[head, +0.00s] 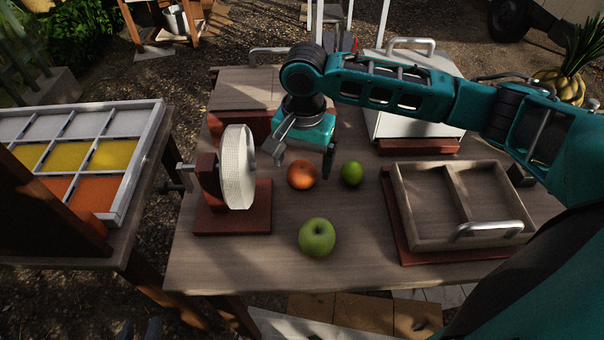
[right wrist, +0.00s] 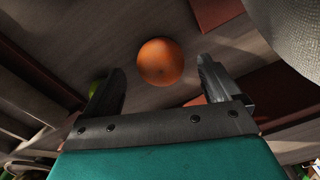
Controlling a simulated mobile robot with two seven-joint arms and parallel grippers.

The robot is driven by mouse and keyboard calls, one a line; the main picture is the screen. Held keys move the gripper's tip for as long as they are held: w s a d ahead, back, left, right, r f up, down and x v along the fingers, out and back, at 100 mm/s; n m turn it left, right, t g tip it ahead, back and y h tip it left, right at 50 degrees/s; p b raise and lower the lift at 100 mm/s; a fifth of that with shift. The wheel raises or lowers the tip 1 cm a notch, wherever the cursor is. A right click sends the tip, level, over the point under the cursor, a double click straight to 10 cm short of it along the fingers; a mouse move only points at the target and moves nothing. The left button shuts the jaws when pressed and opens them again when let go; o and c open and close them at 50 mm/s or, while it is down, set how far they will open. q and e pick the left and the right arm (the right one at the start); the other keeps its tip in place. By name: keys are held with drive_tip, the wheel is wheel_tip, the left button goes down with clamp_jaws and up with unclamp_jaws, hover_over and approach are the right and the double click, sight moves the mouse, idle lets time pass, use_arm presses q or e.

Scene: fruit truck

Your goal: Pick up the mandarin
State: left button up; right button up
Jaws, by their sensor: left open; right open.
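The mandarin (head: 302,174) is a round orange fruit on the wooden table, between the white disc and a lime. In the right wrist view the mandarin (right wrist: 160,62) lies ahead of the fingertips, between their lines, with table showing around it. My right gripper (head: 301,160) reaches in from the right and points down above and just behind the mandarin. It is open and empty, and its fingers also show in the right wrist view (right wrist: 161,78). I cannot tell the exact height gap. My left gripper is not in view.
The lime (head: 352,173) sits close to the mandarin's right. A green apple (head: 317,237) is in front. The upright white disc (head: 238,168) on a red-brown base (head: 232,220) stands at left. A wooden tray (head: 405,205) is at right.

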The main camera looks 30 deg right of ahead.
sight(302, 169)
wheel_tip(302, 169, down, 3)
drive_tip(key=shift+s+a+f, duration=0.1)
drive_tip(key=shift+a, duration=0.05)
drive_tip(key=shift+c, duration=0.2)
drive_tip(key=c, duration=1.2)
